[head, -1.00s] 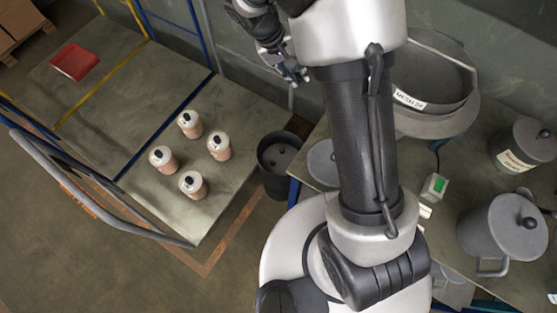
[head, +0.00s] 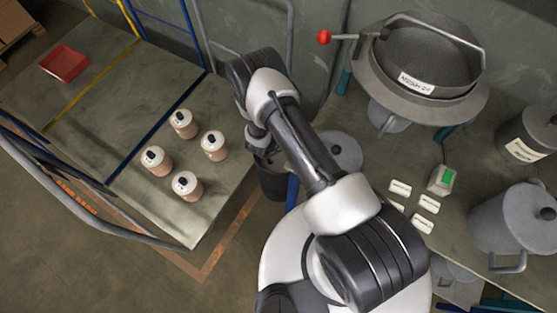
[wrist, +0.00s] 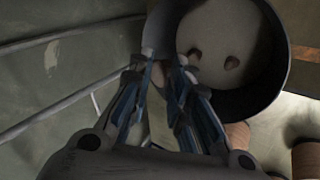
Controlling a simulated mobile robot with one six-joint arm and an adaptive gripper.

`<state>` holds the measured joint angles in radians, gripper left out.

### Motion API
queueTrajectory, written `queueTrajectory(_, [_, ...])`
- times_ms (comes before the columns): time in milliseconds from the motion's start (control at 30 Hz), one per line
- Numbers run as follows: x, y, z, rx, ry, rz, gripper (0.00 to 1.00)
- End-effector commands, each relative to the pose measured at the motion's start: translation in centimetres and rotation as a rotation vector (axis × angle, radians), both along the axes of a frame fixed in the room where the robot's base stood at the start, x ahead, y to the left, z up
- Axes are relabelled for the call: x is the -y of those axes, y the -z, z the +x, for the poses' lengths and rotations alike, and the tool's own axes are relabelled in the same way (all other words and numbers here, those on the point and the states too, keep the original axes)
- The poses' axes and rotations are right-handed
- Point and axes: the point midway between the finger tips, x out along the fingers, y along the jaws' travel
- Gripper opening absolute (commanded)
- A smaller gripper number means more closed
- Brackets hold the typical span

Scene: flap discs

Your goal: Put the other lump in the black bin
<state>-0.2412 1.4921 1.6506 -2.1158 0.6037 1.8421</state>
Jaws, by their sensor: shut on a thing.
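The black bin (head: 272,182) stands on the floor between the two tables in the head view, partly hidden by my arm. In the wrist view its rim (wrist: 277,75) and pale inside fill the top middle and right. In the head view the fingers are hidden behind my arm.
Several capped jars (head: 185,186) stand on the left table near the bin, and a red tray (head: 64,64) lies at its far end.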

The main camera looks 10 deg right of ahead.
Motion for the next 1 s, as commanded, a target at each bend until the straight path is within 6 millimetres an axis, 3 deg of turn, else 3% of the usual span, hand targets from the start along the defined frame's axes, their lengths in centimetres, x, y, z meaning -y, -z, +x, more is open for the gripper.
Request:
queueTrajectory(33, [-0.3,1.4,-0.7,0.003,-0.015,-0.003,0.05])
queueTrajectory(200, [-0.7,3.6,-1.8,0.016,-0.035,-0.003,0.05])
queueTrajectory(500, [-0.8,9.0,-1.9,0.019,-0.037,-0.004,0.05])
queueTrajectory(1000, [-0.8,13.6,-1.9,0.020,-0.036,-0.004,0.05])
